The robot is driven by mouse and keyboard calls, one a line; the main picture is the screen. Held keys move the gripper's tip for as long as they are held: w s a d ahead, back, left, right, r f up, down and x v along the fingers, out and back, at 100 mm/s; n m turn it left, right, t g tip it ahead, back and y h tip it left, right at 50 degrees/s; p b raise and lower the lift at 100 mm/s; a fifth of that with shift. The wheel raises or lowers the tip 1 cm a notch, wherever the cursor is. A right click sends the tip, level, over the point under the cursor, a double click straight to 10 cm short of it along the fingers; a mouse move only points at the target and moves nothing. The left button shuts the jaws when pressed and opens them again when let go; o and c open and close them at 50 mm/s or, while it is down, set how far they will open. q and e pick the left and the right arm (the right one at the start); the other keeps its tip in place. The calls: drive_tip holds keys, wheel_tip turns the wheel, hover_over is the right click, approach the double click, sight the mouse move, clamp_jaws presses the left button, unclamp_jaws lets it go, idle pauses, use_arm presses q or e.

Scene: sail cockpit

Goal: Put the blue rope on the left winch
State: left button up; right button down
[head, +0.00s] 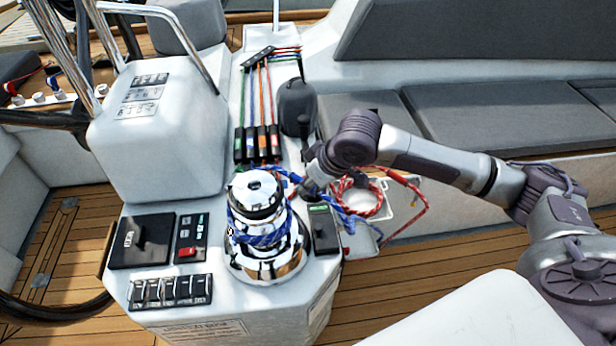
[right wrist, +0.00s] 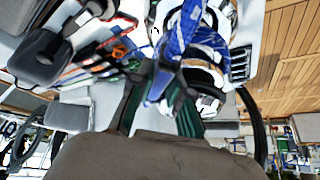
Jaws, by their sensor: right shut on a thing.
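The chrome winch (head: 270,262) stands upright on the white console, near its right front edge. The blue rope (head: 262,238) lies around the winch drum, and a part of it runs from the winch to my right gripper. More of it hangs to the right, beside the red rope. My right gripper (head: 306,190) is just right of the winch top, shut on the blue rope, its fingertips small and partly hidden. In the right wrist view the blue rope (right wrist: 168,70) passes between the fingers, with the winch close behind it. My left gripper is not in view.
A coiled red rope (head: 362,196) lies right of my gripper. Rope clutches (head: 257,143) with coloured lines and a dark rounded fitting (head: 296,105) stand behind the winch. A grey cushioned bench (head: 510,120) is behind.

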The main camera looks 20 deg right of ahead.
sight(308, 193)
drive_tip(key=shift+f+b, duration=0.4)
drive_tip(key=shift+f, duration=1.35)
